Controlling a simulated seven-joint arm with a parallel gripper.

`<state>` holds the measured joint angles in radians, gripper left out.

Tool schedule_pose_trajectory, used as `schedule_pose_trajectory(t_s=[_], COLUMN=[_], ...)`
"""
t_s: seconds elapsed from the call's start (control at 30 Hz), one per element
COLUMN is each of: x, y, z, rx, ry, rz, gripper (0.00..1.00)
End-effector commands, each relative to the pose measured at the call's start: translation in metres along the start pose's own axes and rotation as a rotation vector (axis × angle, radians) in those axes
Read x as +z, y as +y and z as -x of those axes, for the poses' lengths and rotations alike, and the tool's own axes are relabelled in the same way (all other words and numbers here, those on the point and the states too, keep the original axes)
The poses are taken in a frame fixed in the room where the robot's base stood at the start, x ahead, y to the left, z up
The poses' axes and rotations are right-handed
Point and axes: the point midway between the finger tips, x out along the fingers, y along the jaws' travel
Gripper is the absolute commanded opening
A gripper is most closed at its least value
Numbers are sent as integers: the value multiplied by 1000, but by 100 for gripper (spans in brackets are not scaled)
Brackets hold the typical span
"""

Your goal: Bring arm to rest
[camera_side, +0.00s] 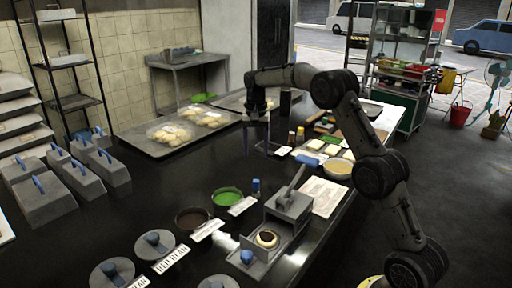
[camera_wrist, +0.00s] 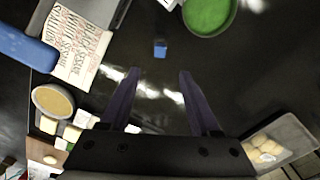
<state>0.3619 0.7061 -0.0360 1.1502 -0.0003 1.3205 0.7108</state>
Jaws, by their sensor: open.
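My gripper (camera_side: 257,152) hangs fingers down above the dark counter, near its far half. In the wrist view its two purple-grey fingers (camera_wrist: 159,73) stand apart with only bare dark counter between them. Nothing is held. My arm reaches in from the right of the side view, raised and bent over the counter.
The dark counter (camera_side: 150,205) is clear below my gripper. A tray of dough balls (camera_side: 178,132) lies to the left. A yellow bowl (camera_side: 338,168) stands right.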

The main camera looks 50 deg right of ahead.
Motion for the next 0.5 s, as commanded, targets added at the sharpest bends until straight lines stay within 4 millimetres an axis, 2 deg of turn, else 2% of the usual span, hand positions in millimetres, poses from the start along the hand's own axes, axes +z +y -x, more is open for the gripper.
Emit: schedule_pose_trajectory(t_s=[0.17, 0.27, 0.4, 0.5], x=[5, 18, 60, 96], y=[-6, -13, -6, 6], z=[20, 56, 113, 145], rx=[-14, -57, -110, -145], ry=[16, 63, 117, 151], rz=[14, 39, 87, 135], gripper=[63, 63, 63, 63])
